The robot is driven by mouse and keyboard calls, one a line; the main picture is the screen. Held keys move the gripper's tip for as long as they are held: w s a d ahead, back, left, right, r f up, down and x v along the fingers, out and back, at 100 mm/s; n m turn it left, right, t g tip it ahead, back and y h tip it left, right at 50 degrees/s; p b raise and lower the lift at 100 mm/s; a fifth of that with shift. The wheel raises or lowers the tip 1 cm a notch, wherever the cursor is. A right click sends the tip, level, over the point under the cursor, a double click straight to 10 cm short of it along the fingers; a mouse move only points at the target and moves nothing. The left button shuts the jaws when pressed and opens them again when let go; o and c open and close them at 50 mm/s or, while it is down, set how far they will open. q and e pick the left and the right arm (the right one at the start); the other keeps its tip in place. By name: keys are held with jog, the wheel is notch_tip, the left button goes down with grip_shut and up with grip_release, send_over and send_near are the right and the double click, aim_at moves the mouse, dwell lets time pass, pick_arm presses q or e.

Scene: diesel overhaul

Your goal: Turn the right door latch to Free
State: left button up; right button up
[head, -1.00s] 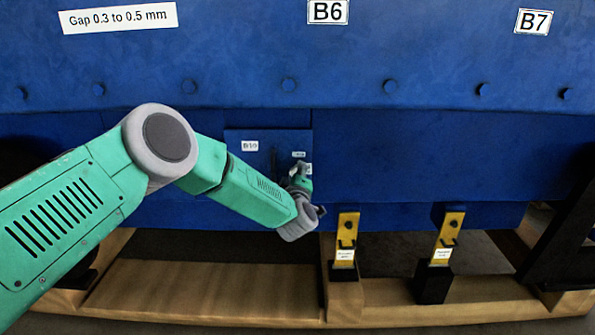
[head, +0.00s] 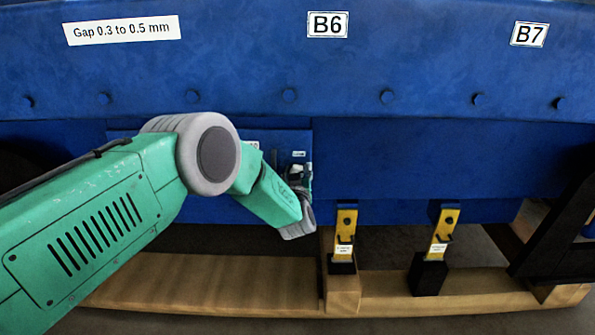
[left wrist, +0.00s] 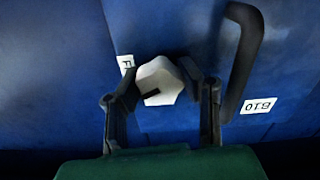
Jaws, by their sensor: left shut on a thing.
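The latch knob (left wrist: 160,82) is pale and faceted with a dark slot mark, and shows in the left wrist view. My left gripper (head: 303,172) is shut on it, with one finger on each side of it (left wrist: 158,92). A small label (left wrist: 127,63) with a letter like F is on the blue door beside the knob. In the head view the gripper is at the right edge of the small blue door panel (head: 290,139) and mostly hides the latch. My right gripper is not in view.
Below the engine are two yellow brackets (head: 344,228), (head: 441,230) on black feet, on a wooden frame (head: 200,285).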

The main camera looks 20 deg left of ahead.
pick_arm(q)
jog(key=m, duration=0.4)
jog(key=shift+s+d+f+m, duration=0.1)
jog(key=shift+f+m, duration=0.2)
jog(key=shift+m, duration=0.1)
dwell(0.4)
jog(key=o, duration=1.2)
jog(key=shift+c, duration=0.2)
jog(key=shift+r, duration=0.15)
jog(key=v, duration=1.1)
jog(key=shift+s+d, duration=0.2)
jog(key=shift+s, duration=0.15)
